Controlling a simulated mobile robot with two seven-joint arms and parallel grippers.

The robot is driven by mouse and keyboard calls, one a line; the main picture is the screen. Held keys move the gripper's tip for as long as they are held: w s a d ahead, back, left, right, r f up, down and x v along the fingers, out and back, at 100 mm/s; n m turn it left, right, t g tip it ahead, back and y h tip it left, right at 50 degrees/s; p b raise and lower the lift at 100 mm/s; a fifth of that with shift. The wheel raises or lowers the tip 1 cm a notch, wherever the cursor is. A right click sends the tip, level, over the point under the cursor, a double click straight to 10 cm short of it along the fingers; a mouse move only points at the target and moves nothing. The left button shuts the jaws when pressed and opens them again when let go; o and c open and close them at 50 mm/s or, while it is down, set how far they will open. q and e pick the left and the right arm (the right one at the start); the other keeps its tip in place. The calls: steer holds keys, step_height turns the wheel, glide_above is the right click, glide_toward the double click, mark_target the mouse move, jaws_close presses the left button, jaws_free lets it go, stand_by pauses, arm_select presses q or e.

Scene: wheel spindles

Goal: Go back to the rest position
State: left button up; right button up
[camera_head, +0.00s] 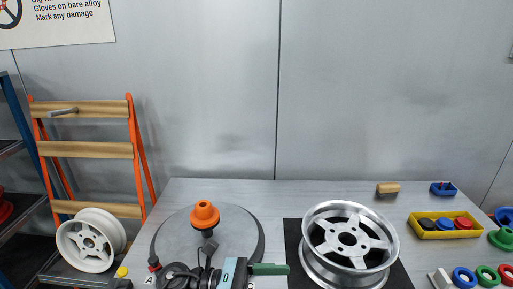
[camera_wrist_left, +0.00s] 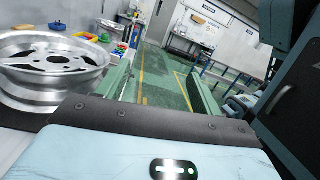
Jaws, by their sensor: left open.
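My left gripper (camera_head: 270,269) shows at the bottom of the head view, between the round grey spindle plate and the silver wheel. In the left wrist view its two green fingers stand apart with nothing between them (camera_wrist_left: 162,88). The silver five-spoke wheel (camera_head: 349,238) lies on a black mat (camera_head: 292,232) and also fills the left of the left wrist view (camera_wrist_left: 50,62). The spindle plate (camera_head: 174,234) carries an orange cone (camera_head: 204,214) standing upright. My right gripper is not in view.
A yellow tray (camera_head: 418,234) with coloured caps, a wooden-backed brush (camera_head: 388,188), a blue holder (camera_head: 443,188) and several coloured rings sit at the table's right. A white wheel (camera_head: 84,246) leans at an orange rack (camera_head: 134,150) on the left.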

arm_select(q)
steer(key=s+a+f+m+t+y, duration=0.1)
steer(key=a+f+m+t+y, duration=0.65)
steer(key=m, duration=0.95)
steer(key=s+a+f+m+t+y, duration=0.2)
steer(key=a+f+m+t+y, duration=0.2)
steer(key=a+f+m+t, duration=1)
steer(key=s+a+f+n+g+y, duration=0.1)
steer(key=s+f+n+g+y, duration=0.2)
steer(key=s, duration=0.6)
steer(key=s+a+f+n+g+y, duration=0.1)
steer(key=s+f+n+g+y, duration=0.2)
steer(key=s+f+n+g, duration=0.3)
steer(key=s+n+g, duration=0.1)
steer(key=s+g, duration=0.1)
steer(key=s, duration=0.2)
steer(key=shift+s+f+p, duration=0.2)
steer(key=shift+s+p, duration=0.05)
steer(key=shift+p, duration=0.05)
